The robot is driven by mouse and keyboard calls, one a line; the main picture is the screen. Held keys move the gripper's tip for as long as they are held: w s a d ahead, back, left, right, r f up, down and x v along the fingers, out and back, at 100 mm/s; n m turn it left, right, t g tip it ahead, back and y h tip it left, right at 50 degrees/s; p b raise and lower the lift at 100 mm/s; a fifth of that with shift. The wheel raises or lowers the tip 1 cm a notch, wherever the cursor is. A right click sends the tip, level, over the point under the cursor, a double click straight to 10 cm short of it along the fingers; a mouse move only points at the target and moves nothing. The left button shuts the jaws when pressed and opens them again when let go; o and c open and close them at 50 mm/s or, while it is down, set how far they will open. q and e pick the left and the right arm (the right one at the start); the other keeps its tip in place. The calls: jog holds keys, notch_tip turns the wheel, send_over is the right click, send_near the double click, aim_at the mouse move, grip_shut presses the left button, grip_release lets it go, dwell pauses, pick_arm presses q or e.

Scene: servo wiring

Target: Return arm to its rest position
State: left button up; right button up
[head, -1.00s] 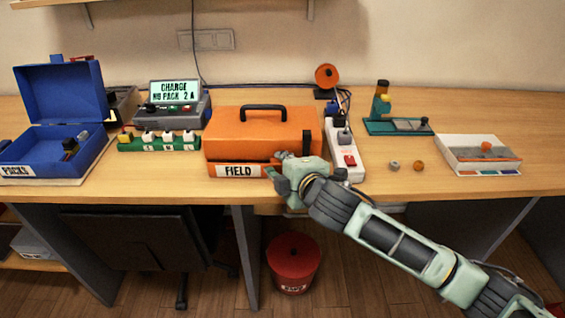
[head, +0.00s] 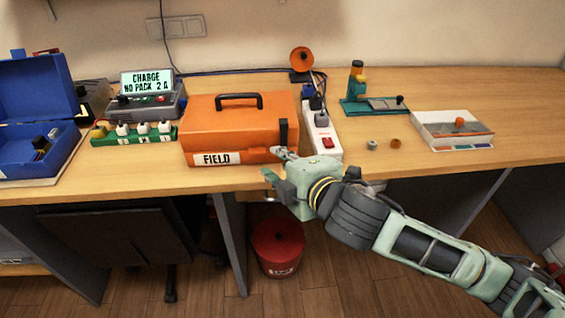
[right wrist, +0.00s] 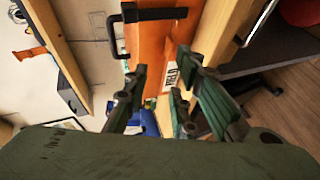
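My right gripper (head: 272,165) is just off the front right corner of the closed orange case (head: 235,128) labelled FIELD, at the table's front edge. In the right wrist view the gripper (right wrist: 160,78) has its fingers spread with nothing between them; the orange case (right wrist: 152,45) lies beyond the fingertips. Whether a finger touches the case is hard to tell. A dark upright latch (head: 284,132) shows at the case's right front. My right arm reaches in from the lower right. My left gripper is not in view.
A blue open PACKS box (head: 40,110), a charger (head: 147,100) reading CHARGE NO PACK 2 A and a green strip (head: 135,135) stand left. A white power strip (head: 321,138) is right of the case. A red bin (head: 278,248) stands on the floor below.

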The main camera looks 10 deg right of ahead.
jog(key=shift+s+d+r, duration=0.15)
jog(key=shift+s+r, duration=0.05)
jog(key=shift+s, duration=0.2)
jog(key=s+d+f+m+g+h, duration=0.25)
jog(key=s+d+f+m, duration=0.3)
jog(key=s+f, duration=0.3)
jog(key=s+d+f+m+g+h, duration=0.1)
jog(key=s+d+f+m+g, duration=0.3)
jog(key=s+f+m, duration=0.4)
jog(key=s+d+f+m+g+h, duration=0.25)
jog(key=s+d+f+m, duration=0.25)
jog(key=s+f, duration=0.4)
jog(key=s+f+g, duration=0.2)
jog(key=s+f, duration=0.1)
jog(key=f, duration=2.4)
jog(key=s+d+f, duration=0.2)
jog(key=s+f, duration=0.5)
jog(key=s, duration=0.1)
jog(key=s+d+f, duration=0.1)
jog(key=s+f, duration=0.7)
jog(key=s, duration=0.1)
jog(key=shift+d+f+g+y, duration=0.2)
jog(key=shift+d+g+y, duration=0.1)
jog(key=shift+d+g, duration=0.1)
